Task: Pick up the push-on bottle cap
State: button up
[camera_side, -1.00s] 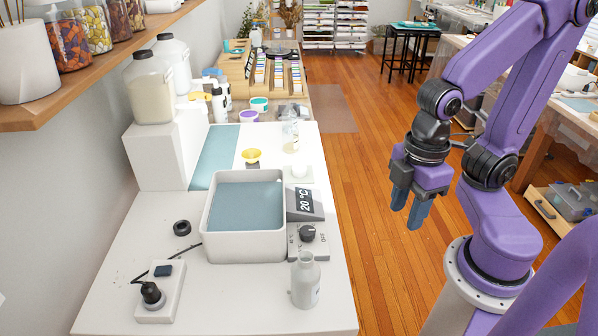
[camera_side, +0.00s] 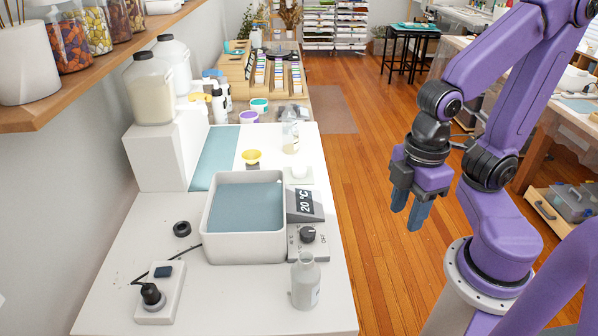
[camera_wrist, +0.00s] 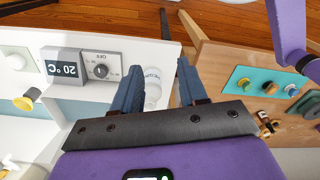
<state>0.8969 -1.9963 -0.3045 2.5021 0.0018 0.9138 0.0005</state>
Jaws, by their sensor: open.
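A small white rounded piece (camera_side: 299,171) on a pale square pad looks like the push-on cap; I cannot be sure of it. It also shows at the left edge of the wrist view (camera_wrist: 16,62). A pale bottle (camera_side: 305,281) stands upright at the front right of the white worktop, its neck apparently uncovered. It shows partly between my fingers in the wrist view (camera_wrist: 153,88). My gripper (camera_side: 407,217) is open and empty, pointing down beyond the worktop's right edge, well apart from the cap and bottle. The wrist view shows both blue fingers (camera_wrist: 158,67) spread.
A water bath (camera_side: 210,222) with a 20 °C display (camera_side: 305,203) sits mid-worktop. A black ring (camera_side: 182,229), a socket block (camera_side: 160,293) with a cable, a yellow cup (camera_side: 251,156) and a clear bottle (camera_side: 290,138) stand around it. The front worktop is mostly clear.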

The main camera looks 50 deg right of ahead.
jog(key=o, duration=0.7)
jog(key=shift+o, duration=0.2)
